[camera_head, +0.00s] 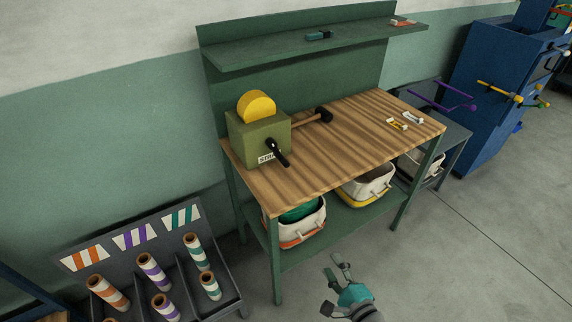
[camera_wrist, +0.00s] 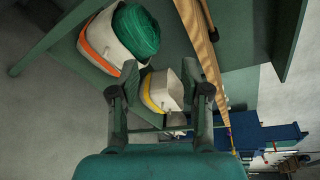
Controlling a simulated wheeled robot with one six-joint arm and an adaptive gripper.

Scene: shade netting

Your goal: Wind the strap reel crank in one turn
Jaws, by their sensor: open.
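The strap reel is a green box (camera_head: 258,138) with a yellow disc (camera_head: 257,106) on top and a label partly reading "STR". It stands at the left end of the wooden bench top (camera_head: 340,150). Its black crank (camera_head: 277,152) sticks out from the front face and slants down to the right. My gripper (camera_head: 335,283) is open and empty, low in front of the bench and well apart from the crank. In the wrist view my gripper (camera_wrist: 160,95) has its two fingers spread, with bins beyond them. The reel and crank do not show there.
A mallet (camera_head: 318,117) lies behind the reel. Small pieces (camera_head: 398,124) lie at the bench's right. Bins (camera_head: 303,222) sit on the lower shelf. A rack of coloured rolls (camera_head: 150,265) stands at lower left. Open floor (camera_head: 450,260) lies at right.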

